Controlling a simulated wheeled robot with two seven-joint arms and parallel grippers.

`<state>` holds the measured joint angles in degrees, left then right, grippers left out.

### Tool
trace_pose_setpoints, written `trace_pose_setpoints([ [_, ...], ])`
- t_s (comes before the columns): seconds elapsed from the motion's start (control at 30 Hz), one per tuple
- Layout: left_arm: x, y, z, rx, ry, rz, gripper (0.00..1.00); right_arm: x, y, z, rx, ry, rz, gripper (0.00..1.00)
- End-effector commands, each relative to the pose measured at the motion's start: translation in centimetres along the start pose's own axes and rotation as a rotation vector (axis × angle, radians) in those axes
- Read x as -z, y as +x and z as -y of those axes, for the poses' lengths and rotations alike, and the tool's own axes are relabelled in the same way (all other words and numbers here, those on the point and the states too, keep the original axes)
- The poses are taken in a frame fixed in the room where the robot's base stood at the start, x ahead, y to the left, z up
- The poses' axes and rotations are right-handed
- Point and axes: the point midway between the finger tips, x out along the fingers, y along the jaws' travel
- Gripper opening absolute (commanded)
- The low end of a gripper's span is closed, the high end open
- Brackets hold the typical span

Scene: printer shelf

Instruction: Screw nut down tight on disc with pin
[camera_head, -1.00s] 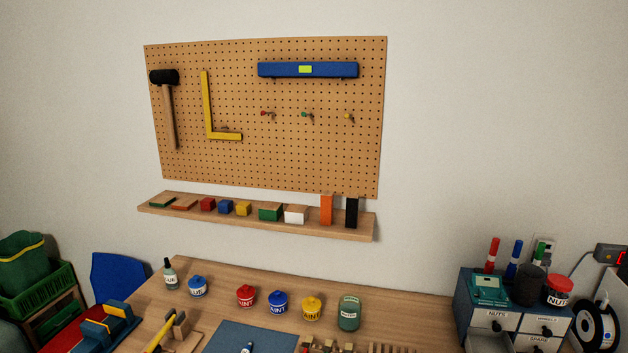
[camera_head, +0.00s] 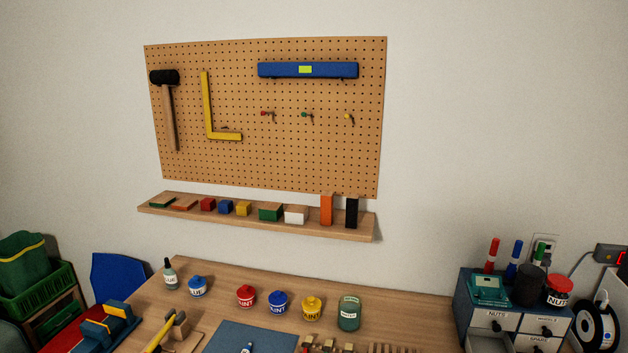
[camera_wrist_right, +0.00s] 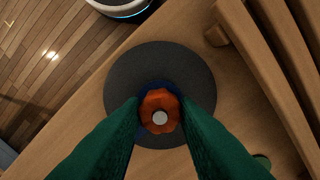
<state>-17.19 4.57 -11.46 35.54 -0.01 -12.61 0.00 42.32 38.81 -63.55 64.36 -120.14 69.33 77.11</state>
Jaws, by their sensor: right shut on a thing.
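In the right wrist view, a round dark grey disc (camera_wrist_right: 122,78) lies flat on a wooden surface. An orange lobed nut (camera_wrist_right: 160,97) sits over the disc's middle, and the pale end of the pin (camera_wrist_right: 160,118) shows in the nut's hole. A dark blue part (camera_wrist_right: 158,86) shows just behind the nut, between it and the disc. My right gripper (camera_wrist_right: 160,110) has its two green fingers shut on the nut, one on each side. How closely the nut sits against the disc cannot be told from above. My left gripper is not in view, and the head view shows neither gripper.
Wooden slats (camera_wrist_right: 262,55) stand close to the right of the disc. The surface's edge and the plank floor (camera_wrist_right: 60,50) are at upper left. In the head view, the workbench (camera_head: 235,270) holds paint pots, a blue mat (camera_head: 250,335) and a drawer cabinet (camera_head: 490,320).

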Motion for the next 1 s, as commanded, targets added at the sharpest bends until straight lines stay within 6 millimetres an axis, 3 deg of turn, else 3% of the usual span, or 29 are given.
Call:
trace_pose_setpoints([
  [0.7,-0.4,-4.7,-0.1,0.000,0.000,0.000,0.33,-0.1,-0.2,0.0,-0.003,0.749,0.002,0.15],
  [1.0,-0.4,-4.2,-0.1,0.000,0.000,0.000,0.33,-0.1,0.1,0.0,-0.002,1.224,0.001,0.15],
])
